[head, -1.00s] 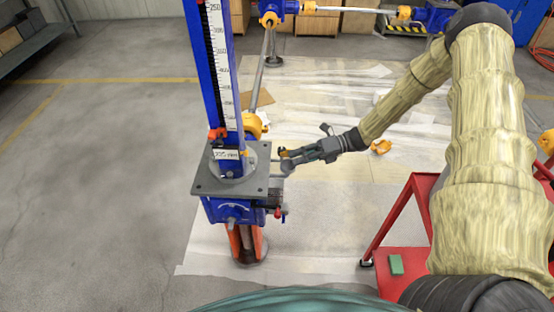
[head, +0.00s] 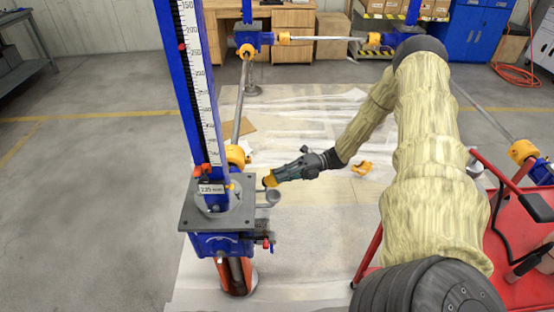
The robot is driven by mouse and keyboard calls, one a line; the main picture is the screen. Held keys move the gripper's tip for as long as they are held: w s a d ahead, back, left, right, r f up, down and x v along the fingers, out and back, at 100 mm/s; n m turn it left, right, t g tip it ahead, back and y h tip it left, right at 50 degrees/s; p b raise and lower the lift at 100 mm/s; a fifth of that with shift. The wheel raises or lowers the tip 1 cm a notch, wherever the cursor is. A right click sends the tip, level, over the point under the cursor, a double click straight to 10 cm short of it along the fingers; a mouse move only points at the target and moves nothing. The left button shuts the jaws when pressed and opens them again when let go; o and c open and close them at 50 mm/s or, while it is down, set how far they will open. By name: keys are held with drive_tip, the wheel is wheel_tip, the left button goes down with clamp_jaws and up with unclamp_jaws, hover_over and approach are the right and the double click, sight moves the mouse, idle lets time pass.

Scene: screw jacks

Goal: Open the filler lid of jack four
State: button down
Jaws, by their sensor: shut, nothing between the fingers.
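The nearest jack has a blue column with a white scale (head: 197,75), a grey top plate (head: 190,219) and a blue gear housing (head: 220,246). No number marking it as jack four is readable. A small grey round cup on a short stub (head: 272,197) sticks out at the plate's right side and looks like the filler; whether its lid is up or down is too small to tell. My gripper (head: 268,182) is shut and empty, reaching in from the right. Its yellowish tip is just above the cup; I cannot tell whether they touch.
A red cart (head: 515,240) stands at the right, beneath my arm. Other jacks stand behind, joined by shafts with yellow couplings (head: 235,156). A yellow-orange part (head: 362,168) lies on the pale floor sheet (head: 310,230). Floor at the left is clear.

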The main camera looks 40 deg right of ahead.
drive_tip(key=shift+s+a, duration=0.1)
idle(0.4)
drive_tip(key=shift+s+a, duration=0.2)
drive_tip(key=s+d+b, duration=0.1)
drive_tip(key=s+d, duration=0.4)
drive_tip(key=d, duration=0.2)
drive_tip(key=shift+s+d, duration=0.4)
